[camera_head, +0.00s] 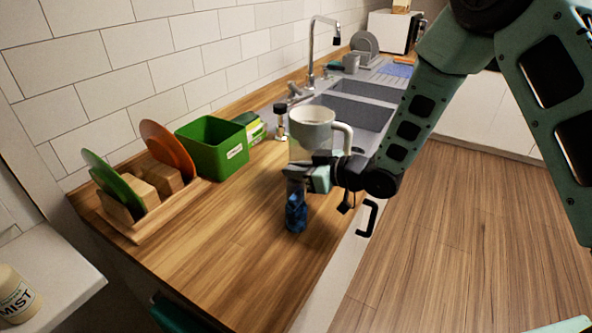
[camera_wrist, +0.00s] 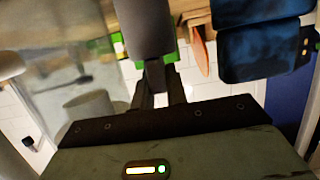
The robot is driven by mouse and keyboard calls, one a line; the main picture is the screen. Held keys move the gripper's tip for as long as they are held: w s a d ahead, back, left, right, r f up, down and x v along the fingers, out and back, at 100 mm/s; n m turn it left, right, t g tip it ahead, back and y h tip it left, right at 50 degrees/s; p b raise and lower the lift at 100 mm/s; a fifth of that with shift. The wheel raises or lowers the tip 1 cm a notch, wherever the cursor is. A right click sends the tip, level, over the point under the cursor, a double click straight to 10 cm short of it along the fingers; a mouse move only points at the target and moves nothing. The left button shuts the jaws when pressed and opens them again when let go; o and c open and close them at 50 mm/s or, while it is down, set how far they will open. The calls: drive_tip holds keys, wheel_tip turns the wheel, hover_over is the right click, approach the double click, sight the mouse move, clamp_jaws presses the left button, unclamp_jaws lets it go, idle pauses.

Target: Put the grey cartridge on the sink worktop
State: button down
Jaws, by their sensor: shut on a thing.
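The grey cartridge (camera_wrist: 146,30) is pinched between the fingertips of my gripper (camera_wrist: 158,84) in the wrist view. Its outer end runs off that picture's top edge. In the head view my gripper (camera_head: 306,178) is above the wooden worktop (camera_head: 240,225), left of the sink (camera_head: 355,108). The cartridge is hard to make out there among the fingers. A clear jug with a grey rim and handle (camera_head: 312,118) stands just behind my gripper. Whether the cartridge touches the worktop cannot be told.
A dark blue object (camera_head: 296,213) is right below my gripper; it is large in the wrist view (camera_wrist: 262,50). A green bin (camera_head: 213,150) and a rack with an orange plate (camera_head: 168,148) and a green plate stand by the wall.

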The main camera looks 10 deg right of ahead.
drive_tip(key=shift+f, duration=0.35)
drive_tip(key=shift+f, duration=0.1)
drive_tip(key=c, duration=1.4)
unclamp_jaws()
